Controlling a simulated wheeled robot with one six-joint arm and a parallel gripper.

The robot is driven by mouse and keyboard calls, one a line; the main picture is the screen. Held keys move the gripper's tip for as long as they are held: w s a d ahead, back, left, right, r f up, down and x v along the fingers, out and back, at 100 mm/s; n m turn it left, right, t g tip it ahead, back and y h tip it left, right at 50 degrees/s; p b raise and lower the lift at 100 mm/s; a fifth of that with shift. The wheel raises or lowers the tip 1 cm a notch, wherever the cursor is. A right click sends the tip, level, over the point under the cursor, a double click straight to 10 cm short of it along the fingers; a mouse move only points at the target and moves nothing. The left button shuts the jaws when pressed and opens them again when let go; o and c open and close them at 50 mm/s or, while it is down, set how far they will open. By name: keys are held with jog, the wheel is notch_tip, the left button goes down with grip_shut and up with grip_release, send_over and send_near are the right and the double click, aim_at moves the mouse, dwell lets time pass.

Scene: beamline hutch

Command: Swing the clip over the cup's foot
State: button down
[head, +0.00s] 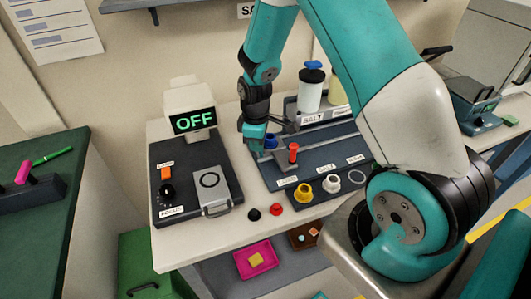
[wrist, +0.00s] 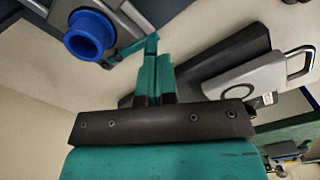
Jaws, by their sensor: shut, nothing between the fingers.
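A blue cup (wrist: 90,36) stands on a grey mount in the wrist view. My gripper points down at the left end of the dark rail stage. In the wrist view my gripper's fingers (wrist: 157,72) are shut together with nothing between them, to the right of the cup. A thin blue-green bar (wrist: 130,50) slants from the fingertips toward the cup's base. It may be the clip; I cannot tell whether it lies over the foot.
Black and red caps lie near the front edge.

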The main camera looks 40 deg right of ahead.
jog(key=shift+w+a, duration=0.1)
dwell(0.3)
jog(key=shift+w+a, duration=0.35)
jog(key=shift+w, duration=0.1)
jog(key=shift+w+a, duration=0.1)
jog(key=shift+w, duration=0.05)
jog(key=shift+w+a, duration=0.2)
jog(key=shift+w, duration=0.35)
jog(key=shift+w+a, duration=0.15)
jog(key=shift+w, duration=0.45)
jog(key=shift+w, duration=0.15)
jog(key=shift+w, duration=0.5)
dwell(0.4)
